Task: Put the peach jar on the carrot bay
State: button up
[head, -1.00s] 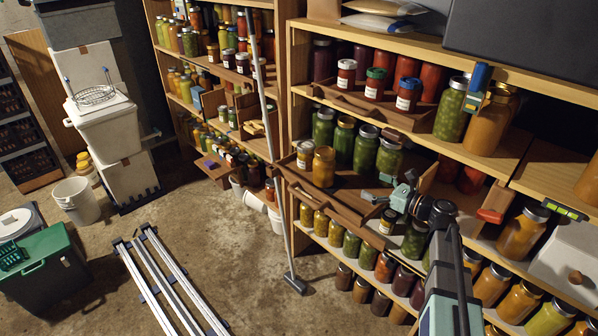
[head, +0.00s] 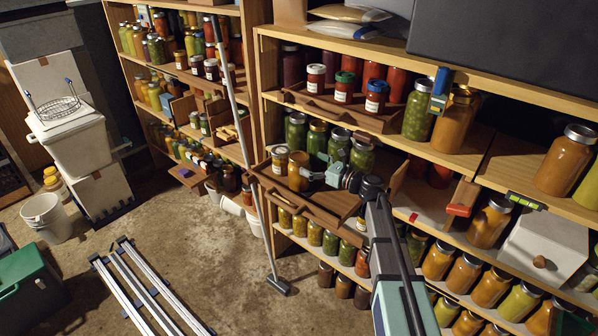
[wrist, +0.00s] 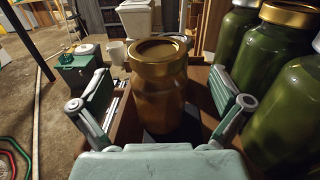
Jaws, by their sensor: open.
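An amber-orange jar with a gold lid (head: 298,171), which looks like the peach jar, stands upright in a pulled-out wooden tray (head: 318,212) on the middle shelf. My gripper (head: 318,176) is just right of it in the head view. In the wrist view the jar (wrist: 158,100) stands between my two open fingers (wrist: 160,82), with visible gaps on both sides. The fingers do not grip it. A smaller labelled jar (head: 280,159) stands close behind it in the tray. I cannot tell which bay is the carrot bay; my arm hides part of the tray's right side.
Large green jars (head: 339,146) stand along the tray's back side, close to my fingers in the wrist view (wrist: 282,85). A raised rack with labelled jars (head: 344,87) is on the shelf above. A grey pole (head: 243,130) leans left of the tray. The tray's front middle is bare.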

aim_at(299, 157)
jog(key=shift+p+x, duration=1.3)
jog(key=shift+x, duration=1.4)
jog(key=shift+s+f, duration=0.1)
jog(key=shift+s, duration=0.05)
jog(key=c, duration=1.9)
